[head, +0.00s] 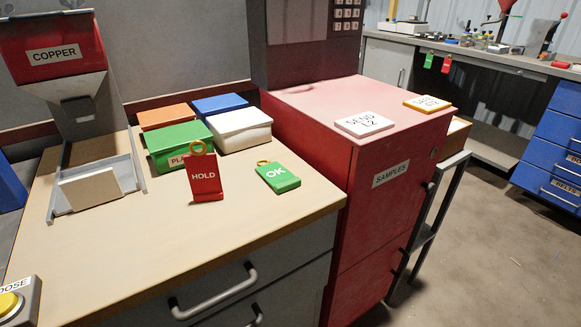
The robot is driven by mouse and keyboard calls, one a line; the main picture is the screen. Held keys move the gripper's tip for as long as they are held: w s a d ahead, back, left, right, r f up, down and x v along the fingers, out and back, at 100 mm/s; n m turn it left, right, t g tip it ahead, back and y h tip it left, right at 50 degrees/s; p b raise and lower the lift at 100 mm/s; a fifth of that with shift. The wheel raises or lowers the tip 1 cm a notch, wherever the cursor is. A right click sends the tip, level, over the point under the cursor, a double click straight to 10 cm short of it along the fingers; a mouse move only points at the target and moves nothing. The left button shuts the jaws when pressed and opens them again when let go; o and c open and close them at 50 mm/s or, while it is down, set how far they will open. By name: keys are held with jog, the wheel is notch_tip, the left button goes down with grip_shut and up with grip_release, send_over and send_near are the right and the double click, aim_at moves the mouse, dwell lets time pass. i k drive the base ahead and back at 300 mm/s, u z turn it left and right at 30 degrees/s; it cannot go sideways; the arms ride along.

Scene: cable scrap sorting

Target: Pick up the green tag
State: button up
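The green tag (278,178), marked OK with a yellow ring at its top, lies on the wooden bench top. It is right of a red tag (204,178) marked HOLD, which stands upright or leans in front of a green box. A second small green tag (428,61) hangs far off under the edge of the back counter, beside a small red one. My gripper is not in view.
Green (178,142), white (239,129), blue and orange boxes cluster behind the tags. A red SAMPLES cabinet (390,172) stands right of the bench. A COPPER hopper (58,55) stands at left.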

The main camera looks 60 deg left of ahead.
aim_at(278, 177)
jog(key=u, duration=0.4)
jog(key=i, duration=0.55)
jog(key=u, duration=0.65)
